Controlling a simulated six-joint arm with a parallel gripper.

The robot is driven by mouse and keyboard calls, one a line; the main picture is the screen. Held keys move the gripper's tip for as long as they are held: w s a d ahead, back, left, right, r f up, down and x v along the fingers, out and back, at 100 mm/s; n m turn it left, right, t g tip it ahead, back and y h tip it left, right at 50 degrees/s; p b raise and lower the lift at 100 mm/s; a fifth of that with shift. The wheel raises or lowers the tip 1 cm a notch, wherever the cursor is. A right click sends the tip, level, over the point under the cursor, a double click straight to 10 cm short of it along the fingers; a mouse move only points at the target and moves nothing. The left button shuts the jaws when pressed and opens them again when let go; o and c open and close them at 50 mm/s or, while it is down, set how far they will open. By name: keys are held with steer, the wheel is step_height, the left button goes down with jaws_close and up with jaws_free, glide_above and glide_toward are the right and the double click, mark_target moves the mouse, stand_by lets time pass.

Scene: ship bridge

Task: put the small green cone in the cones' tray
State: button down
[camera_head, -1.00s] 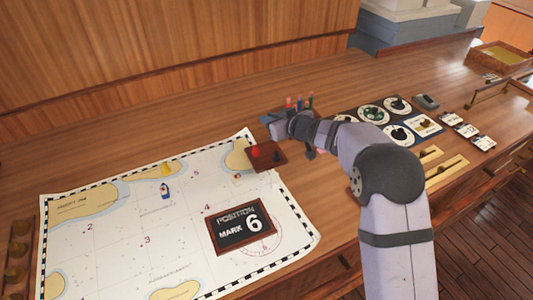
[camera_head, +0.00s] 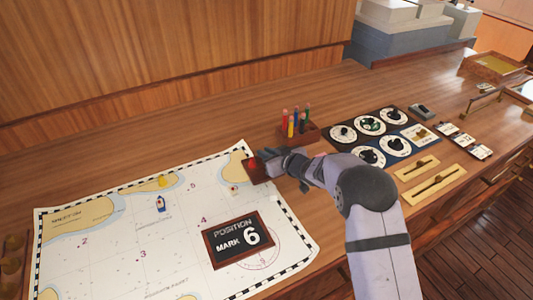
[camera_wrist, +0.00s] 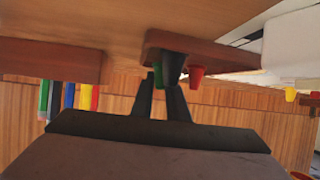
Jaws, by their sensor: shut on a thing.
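The small green cone (camera_wrist: 158,80) shows in the wrist view between my fingertips. My gripper (camera_wrist: 163,88) is shut on it, close to the cones' tray (camera_wrist: 222,54). This view is upside down. The tray is a small red-brown block holding a red cone (camera_wrist: 196,75) and a dark cone (camera_wrist: 173,66) close beside the green one. I cannot tell whether the green cone touches the tray. In the head view my gripper (camera_head: 265,166) is at the right side of the tray (camera_head: 249,178); the green cone is hidden there.
A pen holder (camera_head: 310,134) with several coloured pens stands behind my gripper. Dial panels (camera_head: 370,135) are to the right.

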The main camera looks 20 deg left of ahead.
steer(key=shift+f, duration=0.25)
steer(key=shift+s+d+f+b, duration=0.15)
steer(key=shift+s+f+b, duration=0.15)
steer(key=shift+f, duration=0.35)
steer(key=c, duration=1.7)
jaws_free()
steer(key=shift+f, duration=0.1)
steer(key=shift+d, duration=0.1)
steer(key=shift+w+r+p, duration=0.15)
steer(key=shift+r+p, duration=0.15)
steer(key=shift+r, duration=0.25)
steer(key=shift+s+d+r+b, duration=0.25)
steer(key=shift+d+b, duration=0.05)
steer(key=shift+d, duration=0.1)
steer(key=b+v, duration=0.1)
steer(key=v, duration=0.4)
steer(key=b+v, duration=0.1)
steer(key=v, duration=0.4)
steer(key=shift+s+r, duration=0.2)
steer(key=shift+r, duration=0.3)
